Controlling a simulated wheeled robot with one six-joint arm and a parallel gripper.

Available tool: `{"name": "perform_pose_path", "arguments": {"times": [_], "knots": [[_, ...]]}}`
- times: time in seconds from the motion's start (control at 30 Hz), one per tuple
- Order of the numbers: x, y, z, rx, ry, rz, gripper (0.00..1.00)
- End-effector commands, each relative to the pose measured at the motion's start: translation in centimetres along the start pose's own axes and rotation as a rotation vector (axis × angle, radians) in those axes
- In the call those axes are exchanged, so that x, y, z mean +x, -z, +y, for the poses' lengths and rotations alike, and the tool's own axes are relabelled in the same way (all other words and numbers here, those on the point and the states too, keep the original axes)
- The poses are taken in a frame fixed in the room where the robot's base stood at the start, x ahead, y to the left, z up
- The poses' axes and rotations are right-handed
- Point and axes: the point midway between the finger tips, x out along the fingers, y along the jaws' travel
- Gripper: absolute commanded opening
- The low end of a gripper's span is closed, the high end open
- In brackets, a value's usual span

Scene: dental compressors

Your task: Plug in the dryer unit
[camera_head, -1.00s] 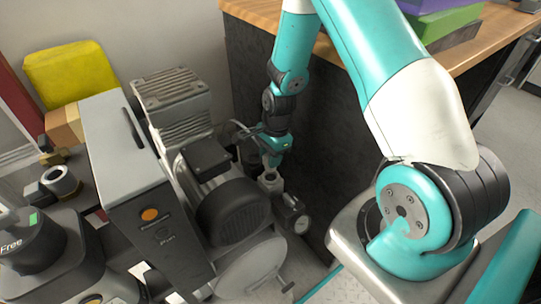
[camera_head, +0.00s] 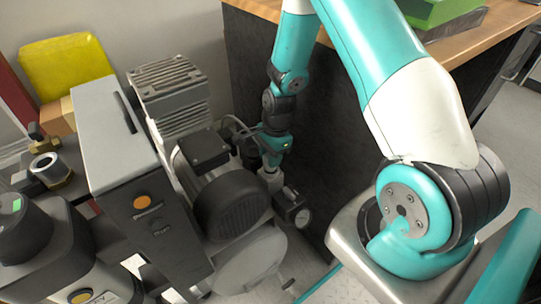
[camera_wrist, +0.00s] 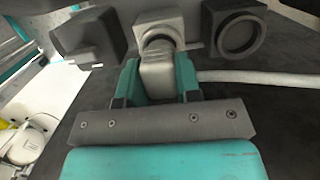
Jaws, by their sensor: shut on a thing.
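My gripper (camera_head: 272,158) points down beside the compressor, at the dark side of the bench. In the wrist view its teal fingers (camera_wrist: 158,84) are closed around a pale metal connector (camera_wrist: 157,76). The connector's far end meets or lies right before a round metal fitting (camera_wrist: 158,42); I cannot tell whether it is seated. In the head view my gripper mostly hides the connector. A grey upright box with an orange button (camera_head: 118,150), perhaps the dryer unit, stands left of the compressor motor (camera_head: 232,205).
In the wrist view, a dark block (camera_wrist: 90,38) and a round-ported block (camera_wrist: 237,36) flank the fitting. A pale hose (camera_wrist: 265,78) runs right. The wooden bench (camera_head: 490,50) stands behind.

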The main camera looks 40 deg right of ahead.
Motion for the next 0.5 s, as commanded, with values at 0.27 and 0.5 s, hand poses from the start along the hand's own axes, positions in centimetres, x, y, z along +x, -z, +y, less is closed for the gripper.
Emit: {"name": "perform_pose_path", "arguments": {"times": [0.27, 0.5], "knots": [[1.1, 0.2, 0.0, 0.0, 0.0, 0.0, 0.07], [1.6, 0.2, 0.0, 0.0, 0.0, 0.0, 0.45]]}}
